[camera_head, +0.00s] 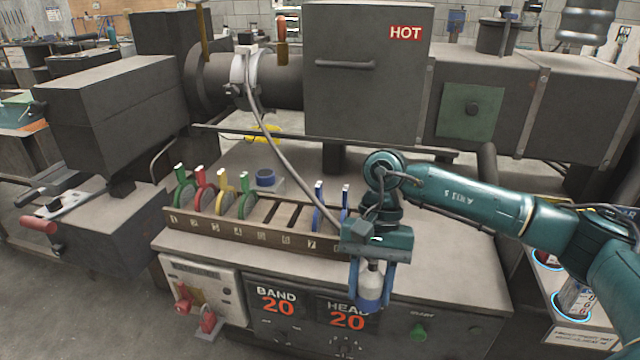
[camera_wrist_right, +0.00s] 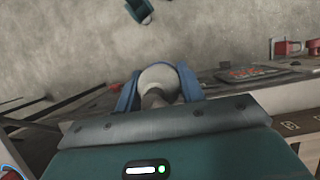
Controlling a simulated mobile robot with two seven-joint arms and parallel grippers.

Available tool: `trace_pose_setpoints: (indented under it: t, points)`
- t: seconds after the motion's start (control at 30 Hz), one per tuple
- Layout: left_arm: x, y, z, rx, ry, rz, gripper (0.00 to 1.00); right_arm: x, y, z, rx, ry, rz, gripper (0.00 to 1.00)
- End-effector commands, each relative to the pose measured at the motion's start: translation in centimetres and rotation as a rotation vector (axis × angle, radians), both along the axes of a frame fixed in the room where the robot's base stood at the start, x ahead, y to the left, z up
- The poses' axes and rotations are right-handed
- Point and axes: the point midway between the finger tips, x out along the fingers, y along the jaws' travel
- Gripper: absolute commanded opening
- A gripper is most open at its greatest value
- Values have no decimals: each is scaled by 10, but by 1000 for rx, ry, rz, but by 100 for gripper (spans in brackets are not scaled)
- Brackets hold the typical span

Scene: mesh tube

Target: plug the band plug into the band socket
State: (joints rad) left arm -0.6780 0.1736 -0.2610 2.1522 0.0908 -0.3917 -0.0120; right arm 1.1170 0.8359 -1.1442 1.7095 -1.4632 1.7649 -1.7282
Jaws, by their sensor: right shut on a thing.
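My right gripper (camera_head: 369,288) hangs in front of the machine's front edge, its blue fingers shut on a pale grey and blue plug at the end of the grey cable (camera_head: 285,165). In the right wrist view the rounded grey plug (camera_wrist_right: 158,80) sits between the blue fingers. The cable runs up to the pale ring clamp (camera_head: 243,70) on the dark barrel. A white panel (camera_head: 228,287) with two red fittings (camera_head: 208,319) is at the left of the front; which one is the band socket is unclear. The plug is apart from this panel, to its right. My left gripper is not seen.
A numbered rack (camera_head: 250,237) holds coloured rings on the bench top. A hot cover (camera_head: 365,90) stands behind. Open floor lies in front.

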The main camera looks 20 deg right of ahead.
Motion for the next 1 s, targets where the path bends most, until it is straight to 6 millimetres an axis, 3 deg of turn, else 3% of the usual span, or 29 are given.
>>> trace_pose_setpoints:
  t: [0.1,0.3,0.6,0.8,1.0]
  points:
    - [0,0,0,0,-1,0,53,-9,9,-1,-1,-3,286,18]
    - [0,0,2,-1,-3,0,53,-18,14,-2,0,-4,535,18]
    - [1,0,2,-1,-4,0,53,-19,15,-2,1,-5,562,18]
    - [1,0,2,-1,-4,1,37,-18,14,-2,2,-5,560,18]
    - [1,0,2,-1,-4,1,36,-18,15,-2,2,-5,559,18]
